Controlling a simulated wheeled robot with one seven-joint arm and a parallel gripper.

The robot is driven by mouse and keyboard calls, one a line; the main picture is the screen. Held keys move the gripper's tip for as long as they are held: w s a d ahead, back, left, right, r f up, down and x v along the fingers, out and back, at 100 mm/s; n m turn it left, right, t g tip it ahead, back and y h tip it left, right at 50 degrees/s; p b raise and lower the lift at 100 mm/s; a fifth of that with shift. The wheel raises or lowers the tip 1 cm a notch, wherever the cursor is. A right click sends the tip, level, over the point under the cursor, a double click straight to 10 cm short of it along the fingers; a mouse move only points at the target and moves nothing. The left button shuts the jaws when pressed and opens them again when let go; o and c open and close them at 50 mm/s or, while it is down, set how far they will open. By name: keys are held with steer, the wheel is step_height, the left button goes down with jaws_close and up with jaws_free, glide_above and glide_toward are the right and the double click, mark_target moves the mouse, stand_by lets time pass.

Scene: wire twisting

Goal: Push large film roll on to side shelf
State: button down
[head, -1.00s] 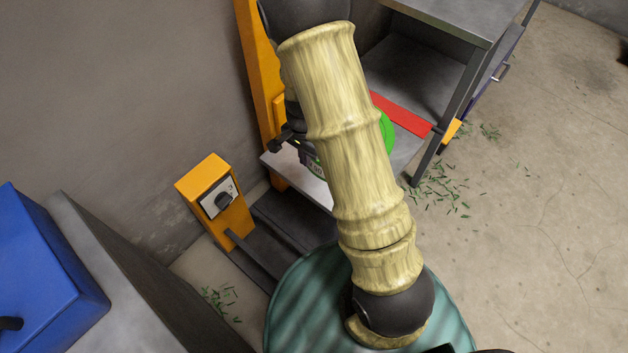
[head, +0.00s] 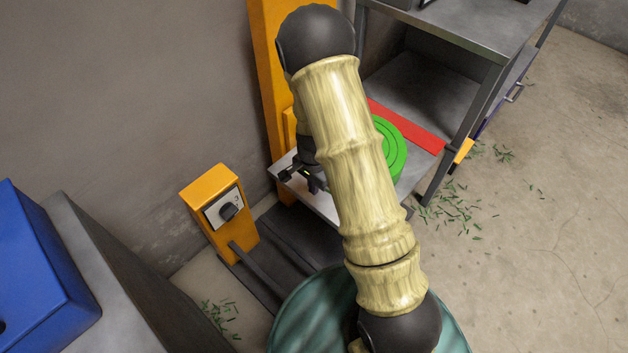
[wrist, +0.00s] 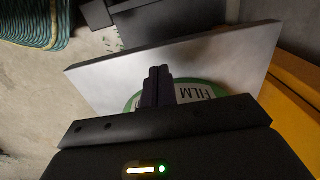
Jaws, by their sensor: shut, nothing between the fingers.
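The large film roll (head: 393,152) is a flat green disc lying on the grey plate (head: 325,203) beside the yellow post. My arm hides its left part in the head view. In the wrist view its green rim and white FILM label (wrist: 190,92) show behind my fingers. The side shelf (head: 425,92) is a dark grey surface beyond the roll, with a red strip (head: 408,125) along its near edge. My gripper (wrist: 158,74) is shut and empty, its fingers overlapping the roll in view; I cannot tell whether they touch it.
A yellow post (head: 268,100) stands left of the plate. A yellow control box (head: 215,212) with a knob stands in front. A green barrel (head: 300,315) is near the bottom. A blue box (head: 45,265) sits at left. Open floor lies to the right.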

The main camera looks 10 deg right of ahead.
step_height(320, 180, down, 4)
steer(key=shift+r+b, duration=0.15)
steer(key=shift+b, duration=0.4)
steer(key=w+d, duration=0.2)
steer(key=shift+d+b, duration=0.4)
steer(key=shift+w+d+r, duration=0.1)
steer(key=shift+w+d, duration=0.05)
steer(key=shift+d, duration=0.15)
steer(key=shift+d, duration=0.1)
